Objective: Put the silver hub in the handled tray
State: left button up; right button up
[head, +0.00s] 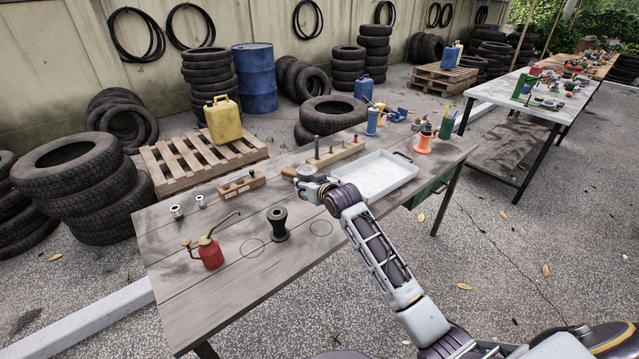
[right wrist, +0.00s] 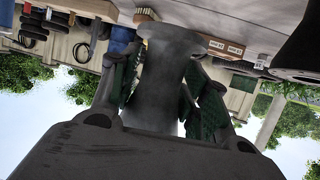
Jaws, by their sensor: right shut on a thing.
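My right gripper (head: 308,182) is just left of the handled tray (head: 372,178), a pale shallow tray with a dark handle at its far right end. In the right wrist view the gripper is shut on a grey, spool-shaped hub (right wrist: 160,75), which I take for the silver hub; its waist is between the two fingers. In the head view my gripper mostly hides the held hub. A dark hub (head: 278,224) stands upright on the table, left of and nearer than the gripper; a dark shape at the right of the wrist view may be it. My left gripper is out of view.
A red oil can (head: 210,252) and two small silver parts (head: 176,212) are on the table's left. A wooden block (head: 242,187) and a pegged wooden rack (head: 336,151) lie behind. The near tabletop is mostly clear.

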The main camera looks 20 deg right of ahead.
aim_at(381, 181)
jog(key=i+l, duration=0.1)
jog(key=l, duration=0.35)
jog(key=i+l, duration=0.1)
jog(key=l, duration=0.35)
jog(key=i+l, duration=0.1)
jog(key=l, duration=0.35)
jog(key=i+l, duration=0.1)
jog(key=l, duration=0.35)
